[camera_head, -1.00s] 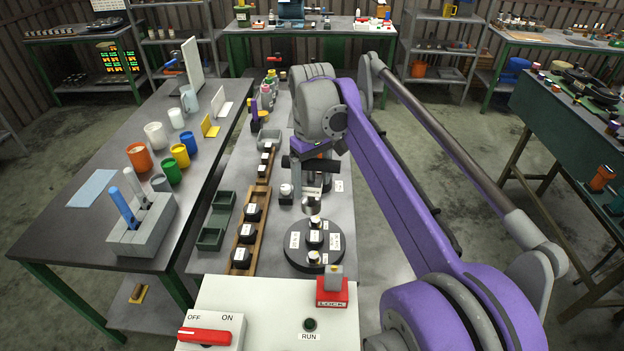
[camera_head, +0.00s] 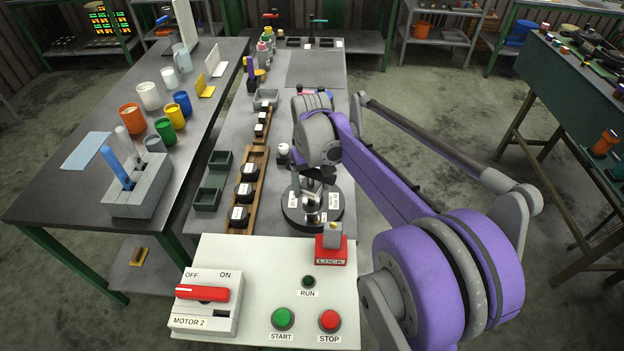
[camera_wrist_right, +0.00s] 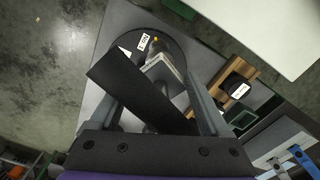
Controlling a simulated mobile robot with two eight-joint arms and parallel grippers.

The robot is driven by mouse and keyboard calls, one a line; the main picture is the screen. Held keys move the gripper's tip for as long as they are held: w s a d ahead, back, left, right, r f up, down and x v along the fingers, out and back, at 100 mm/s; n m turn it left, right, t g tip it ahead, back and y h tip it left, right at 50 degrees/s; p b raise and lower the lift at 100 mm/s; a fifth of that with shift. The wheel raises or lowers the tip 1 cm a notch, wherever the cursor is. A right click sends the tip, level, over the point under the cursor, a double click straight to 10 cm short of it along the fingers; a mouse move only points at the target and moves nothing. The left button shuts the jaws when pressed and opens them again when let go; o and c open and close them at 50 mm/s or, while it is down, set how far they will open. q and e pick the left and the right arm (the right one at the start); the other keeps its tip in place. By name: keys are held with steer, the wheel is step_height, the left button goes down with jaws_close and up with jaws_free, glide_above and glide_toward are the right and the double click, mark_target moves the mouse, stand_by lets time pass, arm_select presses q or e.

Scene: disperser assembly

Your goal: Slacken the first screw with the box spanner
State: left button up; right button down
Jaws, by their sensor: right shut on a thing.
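My right gripper (camera_head: 316,184) is over the round black disc (camera_head: 291,217) and is shut on a dark tool with a metal lower end, which looks like the box spanner (camera_head: 312,205). In the right wrist view the gripper's two grey fingers (camera_wrist_right: 168,112) flank a broad black bar (camera_wrist_right: 118,78), tilted across the picture. Beyond it the disc (camera_wrist_right: 172,42) shows with a white label. The gripper and tool cover much of the disc's middle. I cannot tell which screw is under the tool or whether the tool is seated on it. My left gripper is not in view.
A wooden rack (camera_head: 254,192) with black labelled parts stands left of the disc, with green trays (camera_head: 208,198) beside it. In front are a red lock block (camera_head: 331,254) and a panel (camera_head: 250,254) with a red switch and buttons. Cups stand on the left table.

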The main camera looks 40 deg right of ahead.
steer(key=shift+s+f+m, duration=0.1)
steer(key=shift+f+m, duration=0.1)
steer(key=shift+m, duration=0.6)
steer(key=shift+s+m, duration=0.2)
steer(key=shift+m, duration=0.5)
steer(key=shift+f+m, duration=0.15)
steer(key=shift+m, duration=0.65)
steer(key=shift+w+f+m, duration=0.2)
steer(key=shift+f+m, duration=0.05)
steer(key=shift+m, duration=0.95)
steer(key=m, duration=0.2)
steer(key=shift+s+m, duration=0.1)
steer(key=shift+m, duration=0.2)
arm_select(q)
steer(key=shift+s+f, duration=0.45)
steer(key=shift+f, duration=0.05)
arm_select(e)
steer(key=shift+f+m, duration=0.1)
steer(key=shift+m, duration=0.2)
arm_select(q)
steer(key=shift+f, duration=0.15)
arm_select(e)
steer(key=shift+f, duration=0.1)
